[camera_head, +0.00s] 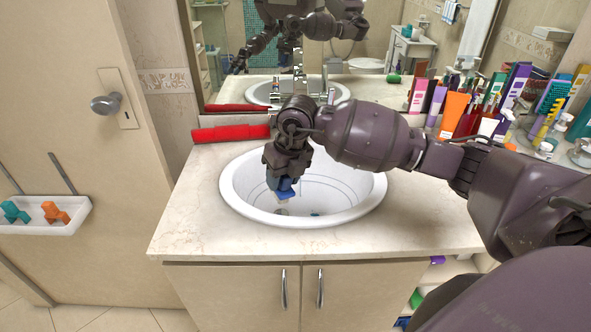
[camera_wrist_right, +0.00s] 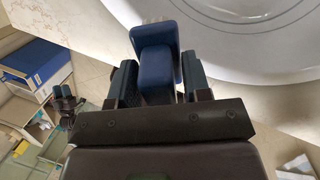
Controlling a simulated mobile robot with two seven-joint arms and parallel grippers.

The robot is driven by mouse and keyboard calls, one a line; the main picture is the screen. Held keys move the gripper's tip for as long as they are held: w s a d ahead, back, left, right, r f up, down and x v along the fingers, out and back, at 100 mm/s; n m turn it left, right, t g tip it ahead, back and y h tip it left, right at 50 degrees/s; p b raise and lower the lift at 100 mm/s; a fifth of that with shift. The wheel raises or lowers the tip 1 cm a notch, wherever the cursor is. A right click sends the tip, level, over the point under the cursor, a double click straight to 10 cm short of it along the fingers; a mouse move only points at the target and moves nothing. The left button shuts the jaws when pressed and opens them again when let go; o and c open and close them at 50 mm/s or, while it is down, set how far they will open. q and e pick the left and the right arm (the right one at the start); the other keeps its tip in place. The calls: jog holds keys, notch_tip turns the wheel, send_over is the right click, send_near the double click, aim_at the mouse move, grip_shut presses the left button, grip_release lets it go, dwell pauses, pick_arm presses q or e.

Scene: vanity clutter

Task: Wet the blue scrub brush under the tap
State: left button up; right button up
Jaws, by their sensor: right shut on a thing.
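The blue scrub brush (camera_head: 285,187) is in my right gripper (camera_head: 284,177), which is shut on it. The gripper points down and holds the brush inside the white sink basin (camera_head: 345,205), above its floor. In the right wrist view the brush (camera_wrist_right: 157,55) stands out between the two fingers (camera_wrist_right: 158,85), with the white basin (camera_wrist_right: 255,40) beyond. The tap (camera_head: 331,97) is behind my right wrist and mostly hidden; I cannot tell whether water runs. My left gripper does not show, apart from possible arm parts in the mirror.
Bottles, tubes and an orange tube (camera_head: 453,115) crowd the counter's right rear. The mirror (camera_head: 400,50) stands behind. The counter's front left is clear.

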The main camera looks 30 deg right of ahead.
pick_arm(q)
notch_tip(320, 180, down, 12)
jog(key=b, duration=1.2)
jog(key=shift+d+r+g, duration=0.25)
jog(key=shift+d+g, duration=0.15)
pick_arm(e)
jog(key=w+d+f+m+t+h, duration=0.1)
jog(key=w+d+f+m+h, duration=0.2)
jog(key=w+d+f+m, duration=0.8)
jog(key=w+f+m, duration=0.1)
jog(key=m, duration=0.2)
jog(key=shift+w+d+f+m, duration=0.25)
jog(key=shift+m, duration=0.15)
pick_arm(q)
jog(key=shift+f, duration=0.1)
